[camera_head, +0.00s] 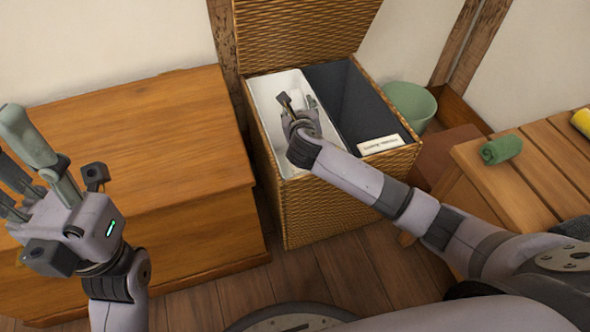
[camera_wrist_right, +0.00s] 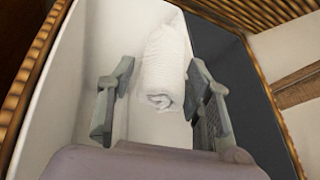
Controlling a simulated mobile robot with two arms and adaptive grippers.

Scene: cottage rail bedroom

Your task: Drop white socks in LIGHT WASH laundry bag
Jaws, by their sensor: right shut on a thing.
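A rolled pair of white socks (camera_wrist_right: 167,65) sits between the fingers of my right gripper (camera_wrist_right: 160,88) in the right wrist view. The right gripper is shut on the socks. In the head view, my right gripper (camera_head: 298,106) is over the white-lined bag (camera_head: 263,92), the left compartment of a wicker hamper (camera_head: 340,196). The socks are within this compartment's outline, against its white lining. My arm covers the front of this bag, and I see no label on it. My left gripper (camera_head: 14,160) is open and empty at the far left.
The hamper's dark-lined compartment (camera_head: 345,95) is on the right, with a label (camera_head: 380,144) too small to read surely. Its lid (camera_head: 300,28) stands open. A wooden chest (camera_head: 150,130) is on the left. A green bin (camera_head: 411,105) and a bench with a green roll (camera_head: 501,149) are right.

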